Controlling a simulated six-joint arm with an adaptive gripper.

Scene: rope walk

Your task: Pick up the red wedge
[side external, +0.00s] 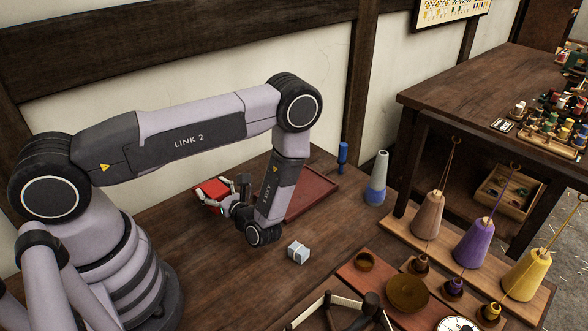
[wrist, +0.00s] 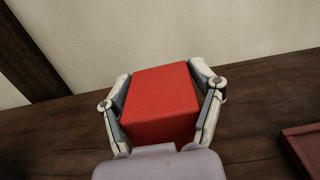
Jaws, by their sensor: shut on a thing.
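The red wedge (wrist: 160,103) fills the middle of the wrist view, with its broad red face towards the camera. My gripper (wrist: 164,100) is shut on it, one finger along each side. In the side external view the red wedge (side external: 213,190) shows at the far left end of my gripper (side external: 211,193), near the wall side of the table. I cannot tell whether its underside touches the table.
A dark red tray (side external: 312,197) lies to the right of my gripper. A grey block (side external: 298,252), a blue bottle-like piece (side external: 343,157) and a blue-white cone (side external: 376,180) stand on the wooden table (side external: 215,275). Thread cones (side external: 474,243) stand on a board at the right.

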